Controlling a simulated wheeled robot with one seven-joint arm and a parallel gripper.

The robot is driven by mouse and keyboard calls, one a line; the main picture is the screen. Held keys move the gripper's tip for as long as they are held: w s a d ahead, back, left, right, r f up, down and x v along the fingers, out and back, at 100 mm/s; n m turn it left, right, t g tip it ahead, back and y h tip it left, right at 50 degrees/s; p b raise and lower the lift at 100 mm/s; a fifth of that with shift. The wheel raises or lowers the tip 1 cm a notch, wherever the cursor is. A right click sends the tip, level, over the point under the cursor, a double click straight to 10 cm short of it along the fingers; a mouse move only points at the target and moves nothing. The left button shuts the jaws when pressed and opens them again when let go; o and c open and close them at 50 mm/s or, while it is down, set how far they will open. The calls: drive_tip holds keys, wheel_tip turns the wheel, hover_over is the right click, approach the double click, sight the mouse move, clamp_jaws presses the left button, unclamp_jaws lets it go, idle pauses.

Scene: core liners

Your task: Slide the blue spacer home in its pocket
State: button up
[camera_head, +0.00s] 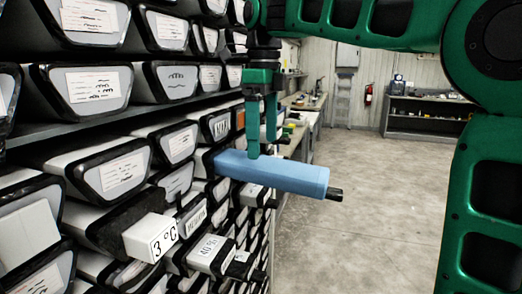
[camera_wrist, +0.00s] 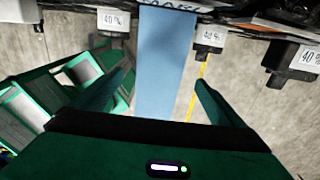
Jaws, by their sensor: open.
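The blue spacer (camera_head: 285,174) is a long block with a black knob (camera_head: 335,194) on its outer end. It juts out of the rack, and its inner end is lost among the core boxes, so I cannot see how deep it sits in the pocket. My gripper (camera_head: 262,149) points down at the spacer, fingers apart. In the wrist view the spacer (camera_wrist: 166,65) runs between the two spread fingertips (camera_wrist: 160,79), with a gap showing on each side. I cannot tell how far the fingertips reach down beside it.
Core boxes with white labels (camera_head: 95,88) fill the rack on the left. Open concrete floor (camera_head: 375,220) lies to the right, with a workbench (camera_head: 430,116) at the back.

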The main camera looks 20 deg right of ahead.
sight(262, 160)
drive_tip(key=shift+w+a+r, duration=0.1)
drive_tip(key=shift+r, duration=2.65)
